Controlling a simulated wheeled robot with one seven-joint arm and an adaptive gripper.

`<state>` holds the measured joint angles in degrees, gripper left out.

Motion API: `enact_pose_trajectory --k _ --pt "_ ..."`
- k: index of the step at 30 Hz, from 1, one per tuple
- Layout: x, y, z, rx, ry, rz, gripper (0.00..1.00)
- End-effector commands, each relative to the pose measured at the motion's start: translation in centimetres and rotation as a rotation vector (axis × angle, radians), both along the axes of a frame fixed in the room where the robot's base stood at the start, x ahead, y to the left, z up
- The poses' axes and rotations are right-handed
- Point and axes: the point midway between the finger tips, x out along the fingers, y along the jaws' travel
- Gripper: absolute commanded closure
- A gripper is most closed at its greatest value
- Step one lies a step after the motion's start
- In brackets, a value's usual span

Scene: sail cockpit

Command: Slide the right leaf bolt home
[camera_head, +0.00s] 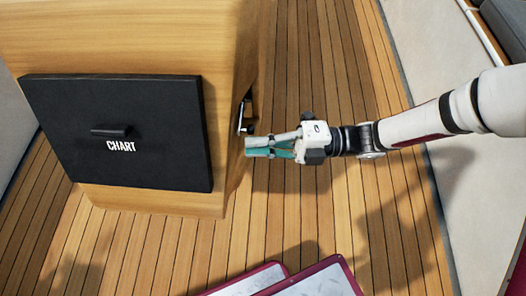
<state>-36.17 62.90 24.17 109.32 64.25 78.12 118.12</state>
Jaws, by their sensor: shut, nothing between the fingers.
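My gripper (248,147) reaches in from the right and is shut, with its teal-padded fingers together and empty. Its tips are close to the right side face of the wooden cabinet (150,40). A small dark fitting with a metal part (245,112) sits on that side face, just above my fingertips. It may be the bolt, but it is small and seen edge-on, so I cannot tell its position. I cannot tell whether my fingertips touch it.
A black panel marked CHART (120,168) with a small handle is on the cabinet front. Two maroon-edged boards (300,284) lie at the bottom. The slatted wooden floor (320,215) is clear around the gripper. Pale side walls (430,45) stand at the right.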

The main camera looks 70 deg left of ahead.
Motion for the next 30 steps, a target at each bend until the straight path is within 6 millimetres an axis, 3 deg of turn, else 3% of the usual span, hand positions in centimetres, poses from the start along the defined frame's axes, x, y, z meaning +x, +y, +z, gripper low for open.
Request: enact_pose_trajectory --k 15,24,30 --pt "0.6 0.7 -0.1 0.000 -0.001 0.000 1.00" --pt "2.4 4.3 -0.2 0.002 -0.001 0.000 1.00" --pt "2.8 5.0 -0.1 0.000 -0.001 0.000 1.00"
